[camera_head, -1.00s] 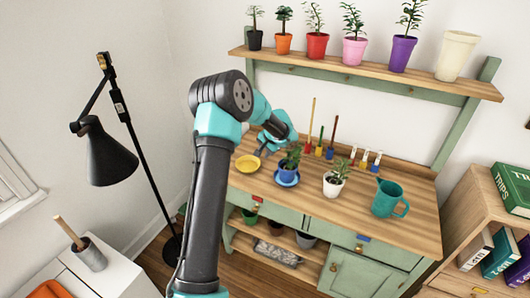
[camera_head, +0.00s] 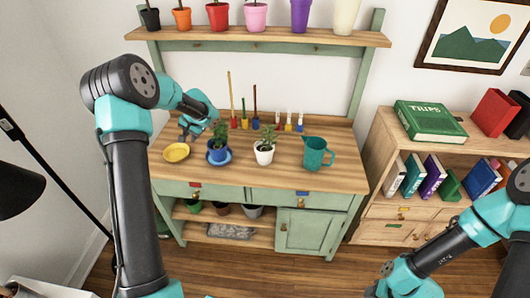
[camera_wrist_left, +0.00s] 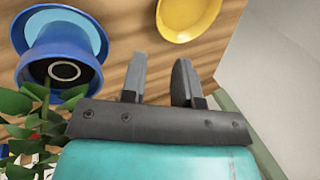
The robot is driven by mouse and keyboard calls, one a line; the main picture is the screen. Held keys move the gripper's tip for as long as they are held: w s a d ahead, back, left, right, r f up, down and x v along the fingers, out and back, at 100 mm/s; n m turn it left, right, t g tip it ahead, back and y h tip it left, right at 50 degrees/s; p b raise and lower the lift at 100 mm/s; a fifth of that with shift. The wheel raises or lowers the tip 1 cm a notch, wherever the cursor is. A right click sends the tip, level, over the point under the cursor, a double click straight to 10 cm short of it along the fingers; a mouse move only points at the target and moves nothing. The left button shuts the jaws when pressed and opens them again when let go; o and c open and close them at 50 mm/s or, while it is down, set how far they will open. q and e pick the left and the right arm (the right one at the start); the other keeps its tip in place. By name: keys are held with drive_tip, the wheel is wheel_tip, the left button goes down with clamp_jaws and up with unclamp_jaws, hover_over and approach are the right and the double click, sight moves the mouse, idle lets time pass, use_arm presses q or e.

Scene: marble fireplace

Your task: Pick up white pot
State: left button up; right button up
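A small white pot (camera_head: 264,157) with a green plant stands upright on the wooden tabletop, between a blue pot and a teal jug. A larger cream-white pot (camera_head: 346,16) stands on the upper shelf at the right end, its top cut off. My left gripper (camera_head: 188,134) is above the left part of the tabletop, left of the small white pot and apart from it. In the left wrist view its two fingers (camera_wrist_left: 160,78) are parted with nothing between them. My right arm shows at the lower right, but its fingers are not visible.
A blue pot (camera_head: 217,150) with a plant on a blue saucer and a yellow dish (camera_head: 176,153) lie near my left gripper. The teal jug (camera_head: 315,153) stands right of the white pot. Small tools (camera_head: 255,123) stand behind. The tabletop's front strip is clear.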

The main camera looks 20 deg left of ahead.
use_arm(q)
drive_tip(key=shift+o, duration=0.5)
drive_tip(key=o, duration=1.3)
drive_tip(key=shift+c, duration=0.2)
